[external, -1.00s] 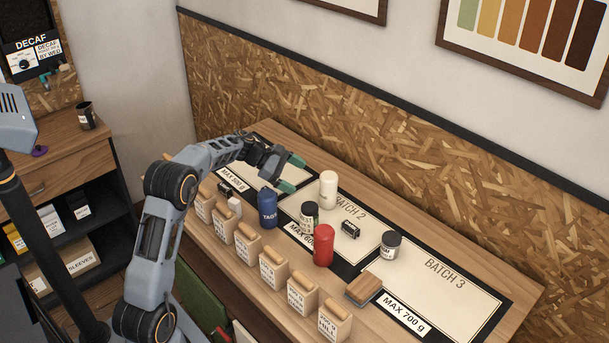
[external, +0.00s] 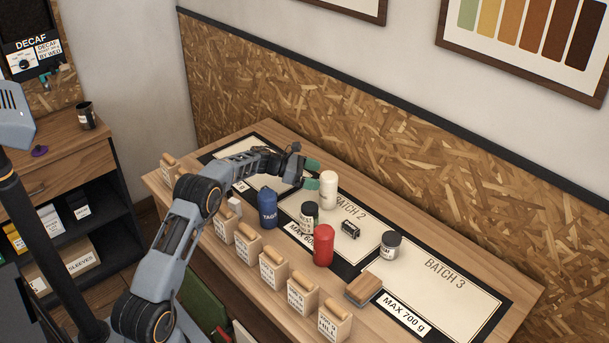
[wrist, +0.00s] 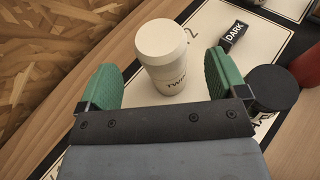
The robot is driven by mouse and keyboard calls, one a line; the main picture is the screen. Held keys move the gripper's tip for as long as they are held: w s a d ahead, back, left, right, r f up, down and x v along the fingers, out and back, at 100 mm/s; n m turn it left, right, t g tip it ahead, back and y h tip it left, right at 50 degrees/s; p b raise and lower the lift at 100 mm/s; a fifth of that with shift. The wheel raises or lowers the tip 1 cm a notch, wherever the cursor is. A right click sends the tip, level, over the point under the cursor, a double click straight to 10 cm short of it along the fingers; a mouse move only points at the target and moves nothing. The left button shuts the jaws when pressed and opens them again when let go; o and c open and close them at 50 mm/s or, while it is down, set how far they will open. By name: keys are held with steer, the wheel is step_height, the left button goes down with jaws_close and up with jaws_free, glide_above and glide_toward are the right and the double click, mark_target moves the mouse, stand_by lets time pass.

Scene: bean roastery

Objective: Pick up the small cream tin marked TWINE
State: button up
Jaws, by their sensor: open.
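The small cream tin (external: 328,190) stands upright on the Batch 2 panel of the bench. In the wrist view the tin (wrist: 166,62) shows part of its TWINE lettering, and its lid faces me. My gripper (external: 312,174) is open, with green finger pads just left of the tin in the external view. In the wrist view my gripper (wrist: 160,78) has one pad on each side of the tin, with gaps on both sides. Whether the tin is fully between the pads is hard to tell.
A dark-lidded jar (external: 308,217) and a red tin (external: 323,246) stand close in front. A blue TAGS tin (external: 267,208) is to the left. A small black DARK block (external: 350,230) lies to the right. Batch 3 (external: 450,285) is mostly clear.

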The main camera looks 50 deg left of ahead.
mark_target(329, 179)
steer(key=shift+p+x, duration=0.75)
steer(key=shift+x, duration=1.9)
steer(key=shift+f, duration=0.1)
steer(key=shift+c, duration=0.5)
steer(key=c, duration=1.1)
